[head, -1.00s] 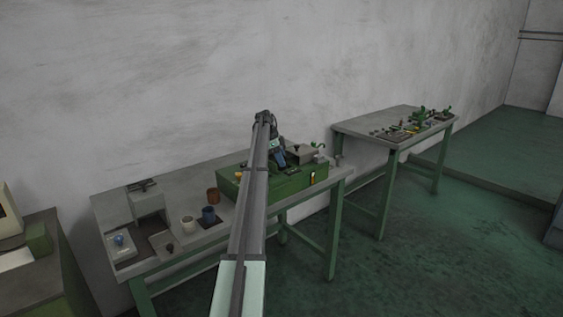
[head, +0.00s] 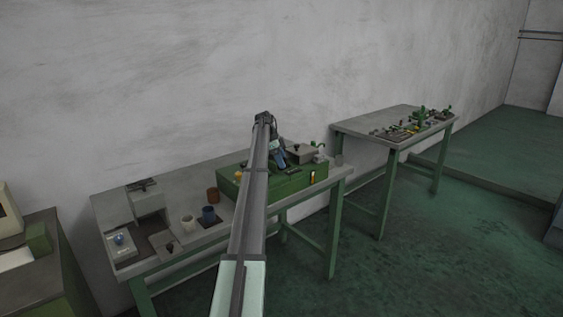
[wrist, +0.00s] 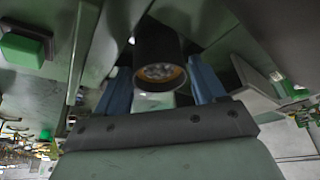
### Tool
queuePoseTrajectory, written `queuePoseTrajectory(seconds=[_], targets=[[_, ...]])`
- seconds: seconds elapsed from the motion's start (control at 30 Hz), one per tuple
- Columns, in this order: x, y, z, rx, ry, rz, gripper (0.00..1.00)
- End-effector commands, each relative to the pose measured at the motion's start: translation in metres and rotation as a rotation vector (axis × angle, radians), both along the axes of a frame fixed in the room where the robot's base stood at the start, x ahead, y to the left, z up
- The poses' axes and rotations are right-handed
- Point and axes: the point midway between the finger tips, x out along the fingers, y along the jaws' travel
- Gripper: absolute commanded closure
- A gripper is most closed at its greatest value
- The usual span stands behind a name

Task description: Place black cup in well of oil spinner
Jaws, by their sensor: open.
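A dark, round black cup (wrist: 158,55) shows in the wrist view between the two blue fingers of my gripper (wrist: 160,75). Its near end shows a brownish ring with small shiny round pieces inside. The fingers are open, one on each side of the cup, with visible gaps. In the head view my gripper (head: 278,157) is low over the green machine (head: 290,188) on the near bench. I cannot make out the cup in the head view. The oil spinner's well is hidden, so I cannot tell whether the cup sits in it.
A second bench (head: 372,126) with small parts stands at the right. A green block (wrist: 22,50) shows in the wrist view.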

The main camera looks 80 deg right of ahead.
Motion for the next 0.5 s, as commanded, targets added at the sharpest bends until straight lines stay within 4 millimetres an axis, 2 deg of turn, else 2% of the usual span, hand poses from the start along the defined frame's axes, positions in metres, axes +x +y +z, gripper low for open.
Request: queuePoseTrajectory(seconds=[0.17,0.5], targets=[[0.01,-0.001,0.022,-0.001,0.0,0.0,0.3],[0.034,-0.001,0.081,-0.002,0.0,0.001,0.3]])
